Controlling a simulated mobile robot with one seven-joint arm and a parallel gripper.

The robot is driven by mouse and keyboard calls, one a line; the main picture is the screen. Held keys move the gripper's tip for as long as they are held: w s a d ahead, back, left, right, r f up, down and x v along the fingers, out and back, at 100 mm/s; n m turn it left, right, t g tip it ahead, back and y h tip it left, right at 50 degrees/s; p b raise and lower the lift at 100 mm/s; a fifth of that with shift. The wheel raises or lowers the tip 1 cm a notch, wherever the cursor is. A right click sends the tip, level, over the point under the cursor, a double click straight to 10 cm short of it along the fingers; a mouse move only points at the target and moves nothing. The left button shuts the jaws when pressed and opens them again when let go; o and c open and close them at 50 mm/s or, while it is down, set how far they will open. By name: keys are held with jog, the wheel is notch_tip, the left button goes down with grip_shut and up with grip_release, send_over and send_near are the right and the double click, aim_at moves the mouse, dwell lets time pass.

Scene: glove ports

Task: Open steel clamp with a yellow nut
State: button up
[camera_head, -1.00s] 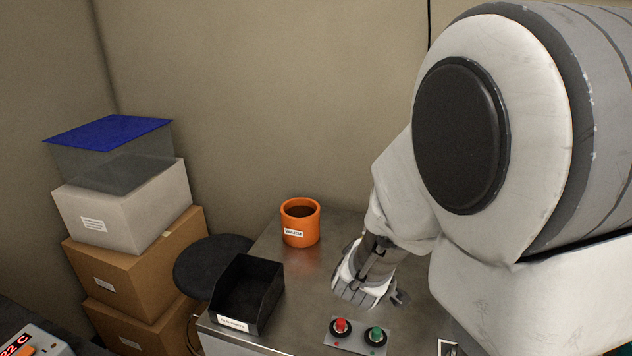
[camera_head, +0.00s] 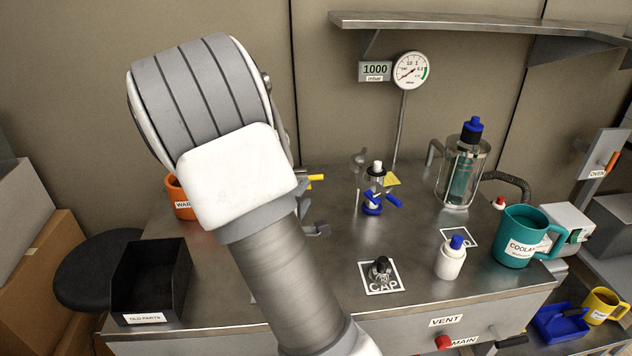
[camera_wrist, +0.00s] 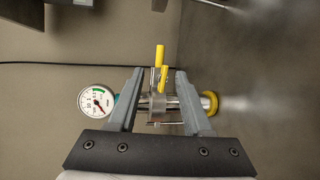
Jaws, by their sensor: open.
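In the wrist view, my gripper (camera_wrist: 159,72) is open, with one grey finger on each side of a steel clamp (camera_wrist: 157,106). The clamp surrounds a pale metal pipe, which runs sideways in the picture. A yellow nut (camera_wrist: 161,58) with elongated wings stands out between the fingertips. I cannot tell whether either finger touches the clamp. In the head view, a small yellow piece, apparently the nut (camera_head: 316,178), shows just right of my arm. My arm hides most of the clamp and gripper there.
A gauge (camera_head: 410,71) stands at the back. A glass fitting with a blue clamp (camera_head: 373,204), a glass vessel (camera_head: 463,172), a white bottle (camera_head: 450,262) and a teal mug (camera_head: 520,238) stand to the right. A black bin (camera_head: 150,283) is at left.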

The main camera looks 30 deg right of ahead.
aim_at(316, 178)
jog(key=b+x, duration=0.2)
jog(key=x, duration=0.9)
jog(key=shift+w, duration=0.1)
grip_shut()
